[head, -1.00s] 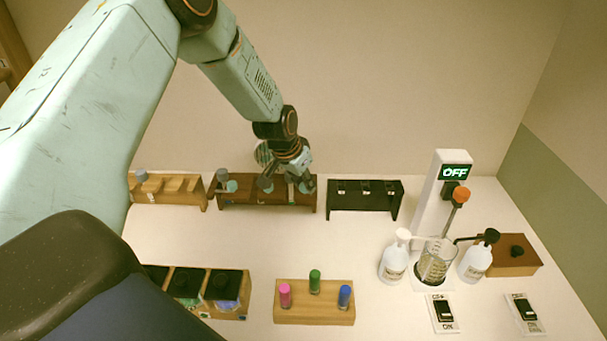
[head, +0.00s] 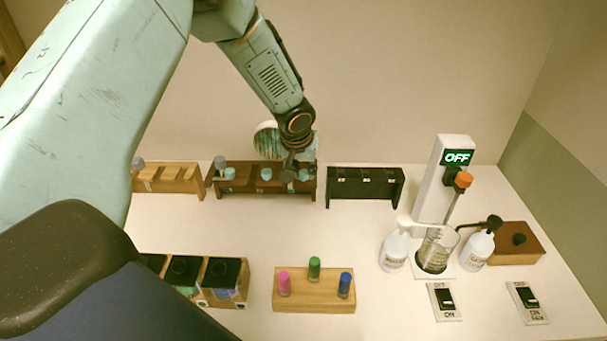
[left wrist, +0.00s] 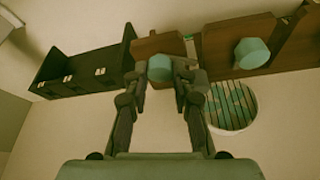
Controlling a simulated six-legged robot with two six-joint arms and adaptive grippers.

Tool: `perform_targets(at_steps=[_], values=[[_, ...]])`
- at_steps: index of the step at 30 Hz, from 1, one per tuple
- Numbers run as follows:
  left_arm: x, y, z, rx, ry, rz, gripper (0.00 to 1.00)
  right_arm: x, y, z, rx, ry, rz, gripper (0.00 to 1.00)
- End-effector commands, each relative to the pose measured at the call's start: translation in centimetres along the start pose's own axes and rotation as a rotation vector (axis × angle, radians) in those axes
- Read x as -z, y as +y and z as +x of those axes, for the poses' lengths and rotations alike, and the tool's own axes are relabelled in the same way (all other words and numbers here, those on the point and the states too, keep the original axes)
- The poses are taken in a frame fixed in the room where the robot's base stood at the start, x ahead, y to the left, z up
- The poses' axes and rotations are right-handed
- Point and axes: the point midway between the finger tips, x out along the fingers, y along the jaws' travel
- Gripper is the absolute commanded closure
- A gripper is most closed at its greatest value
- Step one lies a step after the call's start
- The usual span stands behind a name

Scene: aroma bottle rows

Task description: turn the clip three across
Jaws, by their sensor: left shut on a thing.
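A dark brown wooden rack (head: 245,189) stands at the back of the table with three teal rounded pieces along it. I cannot tell which part is called the clip. The left teal piece (head: 229,174) and the middle one (head: 266,174) are free. My left gripper (head: 297,172) is at the rack's right end, shut on the right teal piece (left wrist: 160,68); the fingers (left wrist: 160,75) flank it in the left wrist view. Another teal piece (left wrist: 251,53) shows beside it there. The gripper partly hides the rack's right end. My right gripper is not in view.
A black rack (head: 366,187) stands close on the right, a light wooden rack (head: 165,185) on the left. A round striped disc (head: 267,138) shows behind my gripper. A block with coloured vials (head: 313,298) is in front. The table middle is clear.

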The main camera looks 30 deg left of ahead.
Motion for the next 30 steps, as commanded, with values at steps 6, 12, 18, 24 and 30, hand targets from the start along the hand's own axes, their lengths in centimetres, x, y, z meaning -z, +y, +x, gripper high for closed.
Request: perform_targets(at_steps=[6,12,18,24,30], values=[[0.4,0.2,0.3,0.046,0.015,-0.118,1.00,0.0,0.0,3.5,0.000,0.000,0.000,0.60],[0.4,0.3,0.3,0.096,0.014,-0.242,1.00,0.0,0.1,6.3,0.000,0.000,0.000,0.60],[0.4,0.3,0.2,0.138,0.013,-0.348,1.00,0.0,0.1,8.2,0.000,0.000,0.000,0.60],[0.5,0.3,0.0,0.170,0.011,-0.424,1.00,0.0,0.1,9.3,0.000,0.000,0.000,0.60],[0.5,0.3,-0.1,0.187,0.011,-0.467,1.00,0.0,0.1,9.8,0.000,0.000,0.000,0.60]])
